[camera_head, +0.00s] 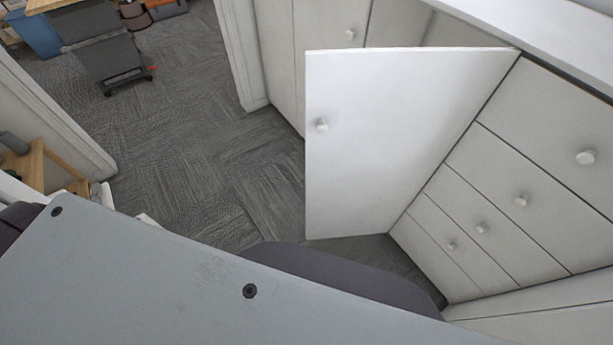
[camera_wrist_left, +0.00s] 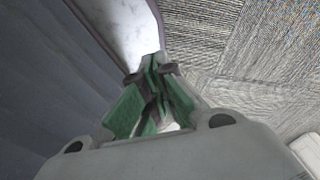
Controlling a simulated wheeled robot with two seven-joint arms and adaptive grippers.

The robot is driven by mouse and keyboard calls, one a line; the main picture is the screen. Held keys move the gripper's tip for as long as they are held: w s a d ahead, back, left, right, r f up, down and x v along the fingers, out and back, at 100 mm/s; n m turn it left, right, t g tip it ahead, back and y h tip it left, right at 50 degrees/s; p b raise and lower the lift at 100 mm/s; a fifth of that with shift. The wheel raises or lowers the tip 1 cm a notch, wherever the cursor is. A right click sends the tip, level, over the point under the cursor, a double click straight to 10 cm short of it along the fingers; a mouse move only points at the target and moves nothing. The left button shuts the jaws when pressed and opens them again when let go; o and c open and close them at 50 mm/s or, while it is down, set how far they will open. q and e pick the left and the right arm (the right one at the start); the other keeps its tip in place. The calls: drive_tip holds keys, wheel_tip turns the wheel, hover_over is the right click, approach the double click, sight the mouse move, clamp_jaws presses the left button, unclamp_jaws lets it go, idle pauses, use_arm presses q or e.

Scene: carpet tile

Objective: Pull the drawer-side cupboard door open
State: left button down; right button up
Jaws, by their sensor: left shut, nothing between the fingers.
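The drawer-side cupboard door (camera_head: 395,130) is white and stands swung out from the cabinet in the head view, hinged beside the drawers. Its round knob (camera_head: 322,126) is near its free left edge. Part of the open cupboard's interior shows behind its top edge. My left gripper (camera_wrist_left: 152,70) shows only in the left wrist view, its green-padded fingers shut with nothing between them. It is over the carpet, beside a dark surface, and the door cannot be made out there. My right gripper is not in either view.
Drawers (camera_head: 520,201) with round knobs stand right of the door. Another closed door (camera_head: 330,35) is at its left. Carpet (camera_head: 190,140) is open on the left, with a dark chair (camera_head: 108,60) farther off. A wooden stand (camera_head: 40,165) is at the left edge.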

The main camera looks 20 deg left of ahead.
use_arm(q)
drive_tip(key=w+d+f+t+b, duration=0.1)
drive_tip(key=w+d+f+b, duration=0.1)
drive_tip(key=w+b, duration=0.85)
drive_tip(key=w+d+f+b, duration=0.1)
drive_tip(key=w+d+b, duration=0.1)
drive_tip(key=w+b, duration=0.85)
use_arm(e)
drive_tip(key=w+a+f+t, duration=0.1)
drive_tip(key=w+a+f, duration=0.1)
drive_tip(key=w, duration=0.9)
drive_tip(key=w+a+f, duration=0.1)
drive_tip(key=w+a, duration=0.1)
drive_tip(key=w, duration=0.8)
use_arm(q)
drive_tip(key=w+r+t+b, duration=0.1)
drive_tip(key=w+r+b, duration=0.3)
drive_tip(key=r+b, duration=0.7)
drive_tip(key=b, duration=1.1)
drive_tip(key=shift+w+r+t, duration=0.25)
drive_tip(key=shift+w+t, duration=0.05)
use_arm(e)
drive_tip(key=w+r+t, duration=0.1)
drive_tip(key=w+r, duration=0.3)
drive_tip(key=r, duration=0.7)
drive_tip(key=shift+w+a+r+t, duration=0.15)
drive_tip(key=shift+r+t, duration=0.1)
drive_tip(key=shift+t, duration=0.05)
